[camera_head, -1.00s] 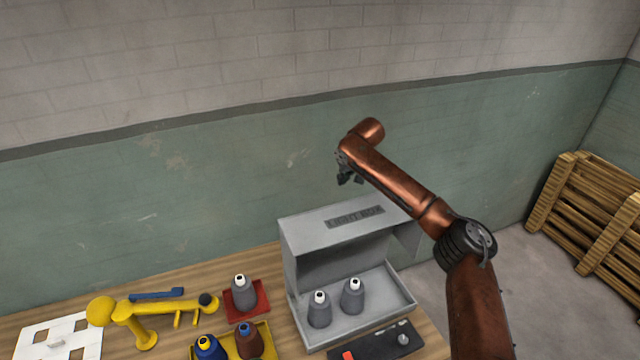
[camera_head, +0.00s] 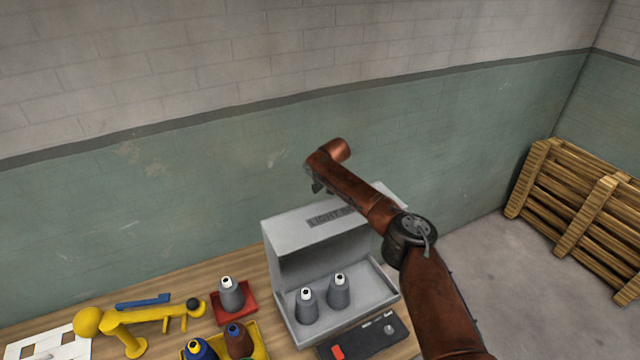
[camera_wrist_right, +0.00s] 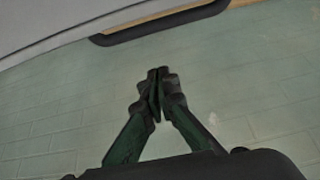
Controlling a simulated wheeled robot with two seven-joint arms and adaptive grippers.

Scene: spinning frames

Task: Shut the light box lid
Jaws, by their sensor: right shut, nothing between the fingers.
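The grey light box (camera_head: 285,238) stands on the wooden table with its front open. Its top panel carries a label and is raised over the box. Two grey cones with white tips (camera_head: 307,304) stand upright inside, on the box floor. My right gripper (camera_head: 317,187) is up above and behind the box's top, apart from it, and partly hidden by my copper-coloured arm. In the right wrist view its fingers (camera_wrist_right: 157,84) are together and empty, with the green wall behind. A pale grey edge (camera_wrist_right: 60,22) shows at the upper left there. My left gripper is not in view.
A red tray (camera_head: 250,302) with a grey cone and a yellow tray (camera_head: 258,340) with coloured cones lie left of the box. A yellow stand (camera_head: 130,318) is farther left. A dark control panel (camera_head: 375,334) sits before the box. Wooden pallets (camera_head: 580,215) lean at right.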

